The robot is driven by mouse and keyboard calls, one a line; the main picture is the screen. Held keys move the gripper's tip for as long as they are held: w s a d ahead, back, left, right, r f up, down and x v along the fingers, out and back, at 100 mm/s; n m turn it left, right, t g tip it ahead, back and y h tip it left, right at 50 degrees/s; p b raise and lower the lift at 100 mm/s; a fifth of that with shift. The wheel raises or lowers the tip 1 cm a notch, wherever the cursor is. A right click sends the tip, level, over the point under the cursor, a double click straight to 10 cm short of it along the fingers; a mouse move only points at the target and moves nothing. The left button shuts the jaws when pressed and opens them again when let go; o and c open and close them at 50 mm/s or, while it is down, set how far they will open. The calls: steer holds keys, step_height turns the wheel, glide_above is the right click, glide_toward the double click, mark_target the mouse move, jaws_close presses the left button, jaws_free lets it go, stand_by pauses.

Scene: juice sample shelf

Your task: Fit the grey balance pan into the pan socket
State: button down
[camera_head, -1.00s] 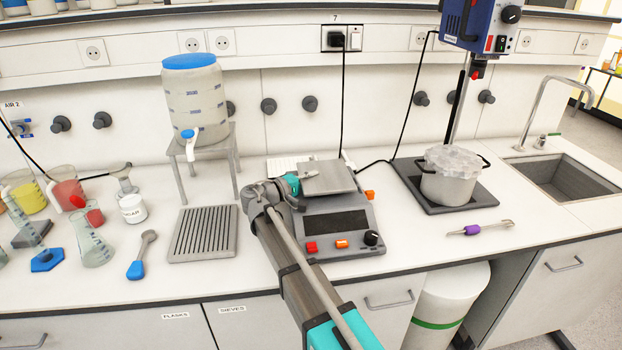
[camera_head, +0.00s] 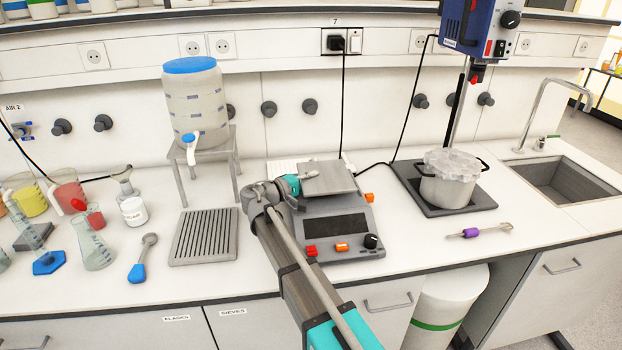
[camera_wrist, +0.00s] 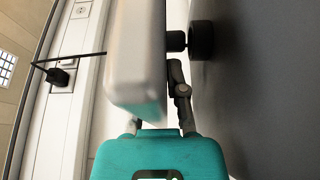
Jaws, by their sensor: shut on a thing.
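The grey balance pan (camera_head: 329,178) is a flat square plate over the back of the balance (camera_head: 337,224). My gripper (camera_head: 303,178) is shut on its left edge, one finger above and one below. In the wrist view the pan (camera_wrist: 135,60) shows edge-on, large and close, hiding part of one finger. The other finger (camera_wrist: 181,100) lies on its underside. A short dark stem (camera_wrist: 175,41) runs from the pan to a black round collar, the pan socket (camera_wrist: 201,41), on the balance's dark top. Stem and collar look lined up and touching; how deep the stem sits I cannot tell.
The ribbed grey tray (camera_head: 204,237) lies left of the balance. A dispenser jar (camera_head: 195,105) stands on a stand behind. A white pot (camera_head: 449,180) is on a dark plate to the right. A black cable (camera_head: 343,100) hangs behind the balance.

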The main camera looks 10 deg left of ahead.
steer(key=c, duration=0.6)
jaws_free()
steer(key=shift+v, duration=3.75)
steer(key=shift+r, duration=0.2)
